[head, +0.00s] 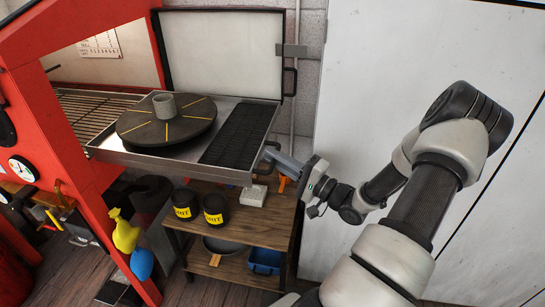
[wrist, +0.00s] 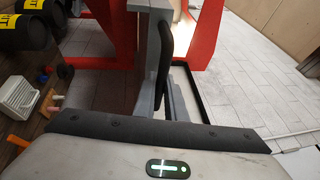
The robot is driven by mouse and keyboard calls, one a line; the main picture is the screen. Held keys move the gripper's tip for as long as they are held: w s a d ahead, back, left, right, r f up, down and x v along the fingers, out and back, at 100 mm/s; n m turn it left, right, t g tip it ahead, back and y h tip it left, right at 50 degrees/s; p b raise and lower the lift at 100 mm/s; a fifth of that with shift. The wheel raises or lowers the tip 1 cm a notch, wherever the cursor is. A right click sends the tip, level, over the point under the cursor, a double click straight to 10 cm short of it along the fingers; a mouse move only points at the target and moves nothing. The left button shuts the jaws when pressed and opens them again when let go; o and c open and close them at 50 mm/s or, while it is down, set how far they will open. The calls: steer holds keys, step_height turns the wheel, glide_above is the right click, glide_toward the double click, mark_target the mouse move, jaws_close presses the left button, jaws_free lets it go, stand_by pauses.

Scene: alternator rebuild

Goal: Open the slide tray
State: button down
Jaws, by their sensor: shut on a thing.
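The slide tray (head: 155,160) is a shallow metal tray. It stands out from the red cabinet, level, in the head view. It carries a round dark turntable (head: 190,125) with yellow lines and a small grey cup (head: 164,105), beside a black ribbed mat (head: 235,135). My gripper (head: 270,158) is at the tray's near right end, shut on its black handle. The wrist view shows the handle (wrist: 166,55) between the grey fingers of my gripper (wrist: 164,95). My gripper hides part of the handle in the head view.
The red cabinet (head: 75,130) has a wire grate inside. A white door panel (head: 222,55) stands upright behind the tray. Below is a wooden shelf unit (head: 240,215) with two black grit jars (head: 199,207), a white box (head: 253,195) and a blue bin (head: 265,261).

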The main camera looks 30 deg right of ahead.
steer(key=c, duration=2.1)
jaws_free()
steer(key=shift+s+d, duration=0.1)
steer(key=p+v, duration=0.1)
steer(key=v, duration=1.6)
steer(key=shift+d, duration=0.1)
